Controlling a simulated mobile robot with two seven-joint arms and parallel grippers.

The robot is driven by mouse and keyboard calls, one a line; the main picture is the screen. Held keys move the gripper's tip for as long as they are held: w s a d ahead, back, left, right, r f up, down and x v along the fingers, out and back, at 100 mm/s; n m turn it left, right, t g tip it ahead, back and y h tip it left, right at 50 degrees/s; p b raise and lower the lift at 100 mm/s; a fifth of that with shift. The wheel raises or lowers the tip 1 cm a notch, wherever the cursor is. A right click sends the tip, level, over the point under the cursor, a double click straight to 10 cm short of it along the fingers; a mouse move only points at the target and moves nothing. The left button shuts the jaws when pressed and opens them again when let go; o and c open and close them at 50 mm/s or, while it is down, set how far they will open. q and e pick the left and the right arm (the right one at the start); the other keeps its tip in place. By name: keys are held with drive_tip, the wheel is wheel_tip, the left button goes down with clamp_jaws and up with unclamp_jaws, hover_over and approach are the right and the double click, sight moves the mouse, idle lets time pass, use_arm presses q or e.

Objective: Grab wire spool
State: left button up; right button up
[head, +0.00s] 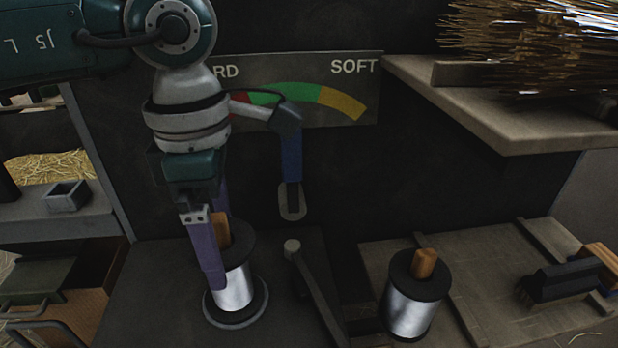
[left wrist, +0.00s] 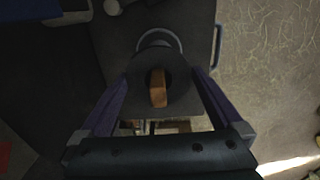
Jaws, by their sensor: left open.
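A wire spool (head: 236,288) with silvery wire, dark flanges and a wooden core stands upright on a round base on the dark bench. My left gripper (head: 218,262) points down over this spool, with one purple finger in front of it and the other partly hidden behind. In the left wrist view, the spool (left wrist: 176,93) and its wooden core lie between the two open fingers. Whether the fingers touch it cannot be told. A second wire spool (head: 410,305) stands upright to the right, apart from the gripper. My right gripper does not show.
A metal lever (head: 312,285) rises between the two spools. A gauge panel (head: 310,95) marked SOFT is on the back wall. A shelf with bristles (head: 540,40) juts out at upper right. A dark brush (head: 558,284) lies on the right bench.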

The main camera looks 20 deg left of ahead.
sight(243, 297)
use_arm(q)
wheel_tip(243, 297, down, 4)
drive_tip(key=shift+f+b, duration=0.1)
drive_tip(key=shift+b, duration=0.35)
drive_tip(key=shift+a, duration=0.1)
drive_tip(key=shift+w, duration=0.1)
drive_tip(key=shift+r, duration=0.2)
clamp_jaws()
